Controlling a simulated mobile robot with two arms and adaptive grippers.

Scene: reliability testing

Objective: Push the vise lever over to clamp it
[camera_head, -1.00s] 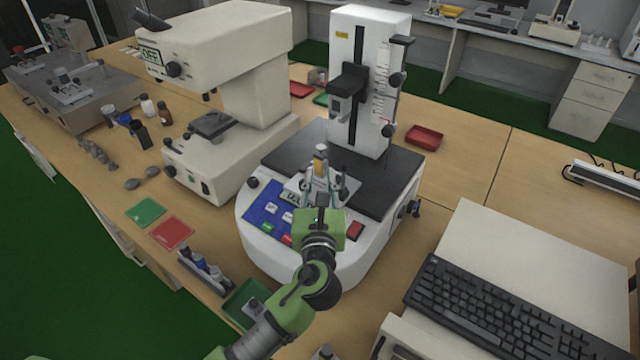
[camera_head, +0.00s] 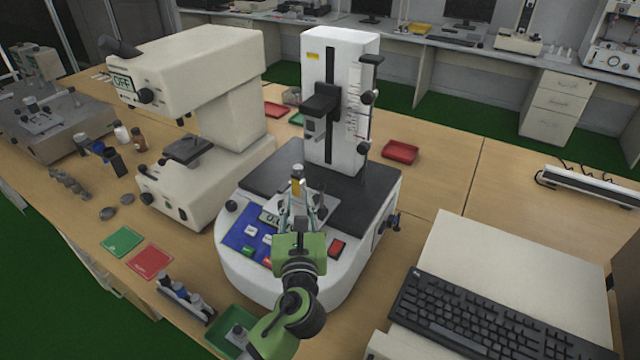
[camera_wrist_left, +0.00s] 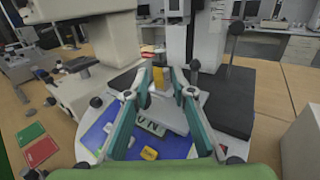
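The vise (camera_head: 318,208) is a small grey metal fixture on the front of the white tester's dark bed. It also shows in the left wrist view (camera_wrist_left: 172,115), partly hidden by my fingers. An upright post with an orange-yellow part (camera_head: 297,187), perhaps the lever, stands at it; the orange part shows in the left wrist view (camera_wrist_left: 160,78). My left gripper (camera_head: 298,200) reaches in from the front. Its teal fingers (camera_wrist_left: 161,78) stand apart on either side of the orange part; contact is not clear. My right gripper is not in view.
The tester's column (camera_head: 342,100) rises behind the vise. A blue button panel (camera_head: 245,238) lies below my gripper. A large cream instrument (camera_head: 190,80) stands left, a keyboard (camera_head: 465,325) right. A red tray (camera_head: 401,152) sits behind on open table.

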